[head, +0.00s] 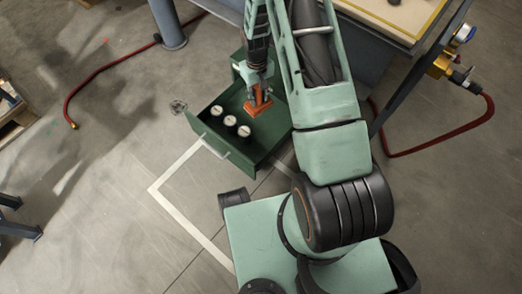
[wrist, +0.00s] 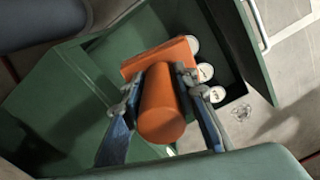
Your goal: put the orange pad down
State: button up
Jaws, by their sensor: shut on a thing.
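The orange pad (head: 257,105) has a block-like base and a rounded handle. It also fills the middle of the wrist view (wrist: 160,105). My gripper (head: 262,92) is shut on the pad's rounded part, with a blue-grey finger on each side in the wrist view (wrist: 158,92). The pad is over the open green drawer (head: 245,158), beside the white-topped round items. I cannot tell whether its underside touches the drawer floor.
Three white-topped round items (head: 230,120) stand in a row in the drawer. A pale handle (head: 214,146) is on the drawer's front. A blue-grey table (head: 375,38) stands at upper right, and red hoses (head: 100,72) lie on the floor.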

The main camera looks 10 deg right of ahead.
jog(key=shift+s+a+f+n+b, duration=0.25)
jog(key=shift+s+f+b, duration=0.65)
jog(key=shift+f, duration=3.2)
jog(key=shift+s+f+n+b, duration=0.45)
jog(key=shift+s+f, duration=1)
jog(key=shift+f, duration=2.6)
jog(key=shift+s+a+f+n+b, duration=0.15)
jog(key=shift+s+f+n+b, duration=0.7)
jog(key=shift+f, duration=3.25)
jog(key=shift+s+f+m+p, duration=0.15)
jog(key=shift+s+m+p, duration=0.15)
jog(key=shift+m, duration=0.15)
jog(key=o, duration=1)
notch_tip(320, 180, up, 12)
jog(key=p, duration=0.4)
